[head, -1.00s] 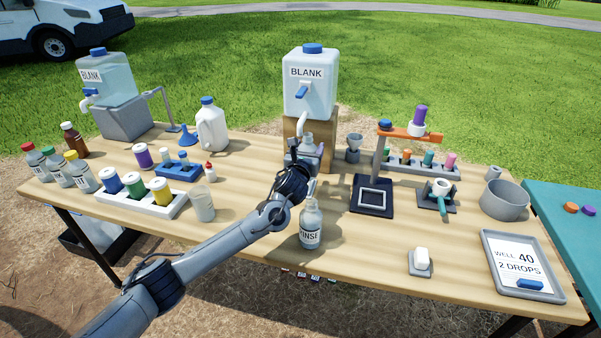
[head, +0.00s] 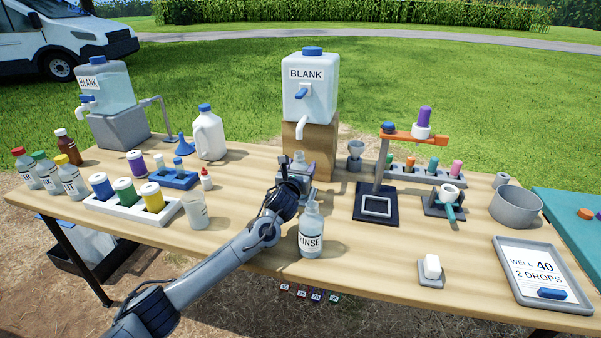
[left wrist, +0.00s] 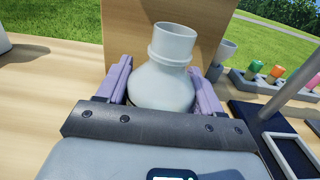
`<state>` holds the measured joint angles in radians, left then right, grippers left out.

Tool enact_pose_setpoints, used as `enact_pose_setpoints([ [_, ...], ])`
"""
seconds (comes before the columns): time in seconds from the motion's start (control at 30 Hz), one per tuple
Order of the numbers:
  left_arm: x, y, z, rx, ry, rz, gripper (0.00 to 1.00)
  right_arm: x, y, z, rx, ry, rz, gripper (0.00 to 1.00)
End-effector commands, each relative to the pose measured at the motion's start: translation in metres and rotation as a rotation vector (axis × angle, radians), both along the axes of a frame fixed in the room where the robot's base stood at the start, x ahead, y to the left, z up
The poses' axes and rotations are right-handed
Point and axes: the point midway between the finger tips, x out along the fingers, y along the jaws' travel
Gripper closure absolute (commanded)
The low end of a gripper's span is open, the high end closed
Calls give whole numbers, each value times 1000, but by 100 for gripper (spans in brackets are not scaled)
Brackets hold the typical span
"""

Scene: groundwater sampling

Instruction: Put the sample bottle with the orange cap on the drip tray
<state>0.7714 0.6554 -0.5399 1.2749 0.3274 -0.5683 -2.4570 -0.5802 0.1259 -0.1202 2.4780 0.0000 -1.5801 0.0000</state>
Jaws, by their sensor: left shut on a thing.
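My left gripper (head: 296,180) is shut on a clear grey bottle (left wrist: 165,75) with a bare, open neck and no cap. It also shows in the head view (head: 298,163), upright, in front of the wooden block under the BLANK container. I cannot tell whether its base touches the table. A loose orange cap (head: 586,213) lies on the teal table at the right edge. No bottle wearing an orange cap is clear. A dark square tray with a pale frame (head: 374,217) lies under the orange-armed stand; I cannot tell whether it is the drip tray. My right gripper is out of view.
A RINSE bottle (head: 311,232) stands just in front of the held bottle. The BLANK container (head: 310,92) has a spout above and behind it. A vial rack (head: 400,173), grey bowl (head: 515,207) and WELL 40 tray (head: 508,280) are right.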

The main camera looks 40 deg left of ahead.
Motion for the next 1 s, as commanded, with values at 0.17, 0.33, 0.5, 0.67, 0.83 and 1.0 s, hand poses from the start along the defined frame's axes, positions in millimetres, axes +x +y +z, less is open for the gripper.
enact_pose_setpoints([
  [0.17, 0, 0, 2, 0, -2, 0, 70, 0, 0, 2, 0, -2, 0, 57],
  [0.33, 0, 0, -1, 0, -1, 0, 70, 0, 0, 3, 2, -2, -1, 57],
  [0.5, 0, 0, -2, 0, 0, 0, 11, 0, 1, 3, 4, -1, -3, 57],
  [0.67, 0, 0, -2, 0, 0, 0, 9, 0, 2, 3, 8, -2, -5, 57],
  [0.83, 0, 0, -1, -1, -1, 0, 9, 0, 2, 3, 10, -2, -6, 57],
  [1.0, -7, -2, 3, 2, 0, 0, 9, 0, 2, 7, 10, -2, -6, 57],
])
